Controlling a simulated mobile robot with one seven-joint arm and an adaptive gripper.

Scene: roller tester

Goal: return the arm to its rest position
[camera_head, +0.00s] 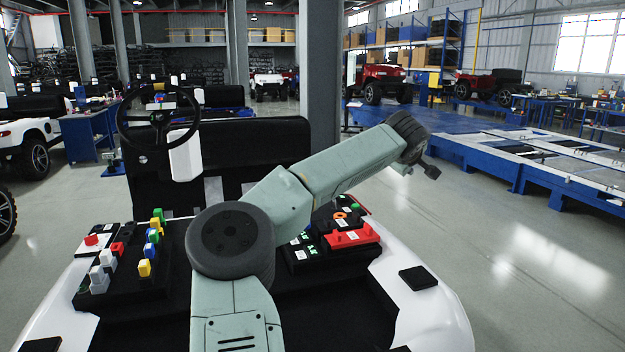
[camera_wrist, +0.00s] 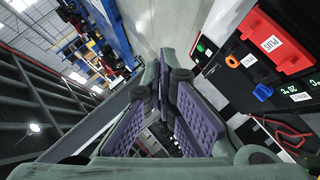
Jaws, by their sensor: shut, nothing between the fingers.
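My arm shows in the head view as pale green links. It rises from the bottom centre, bends at a dark round joint, and stretches to the right above the white-and-black vehicle body (camera_head: 440,315). My gripper (camera_wrist: 165,75) shows in the wrist view as two fingers with purple ribbed pads. Their tips come together and nothing is held between them. In the head view only a small dark part of the arm's end shows at the upper right, so the fingers cannot be made out there.
A red battery block (camera_head: 352,237) and small switches sit under the forearm. Coloured connectors (camera_head: 153,240) stand on the left panel. A steering wheel (camera_head: 158,118) and black seat back (camera_head: 255,145) are behind. Blue-framed roller platforms (camera_head: 520,165) lie to the right, with open floor between.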

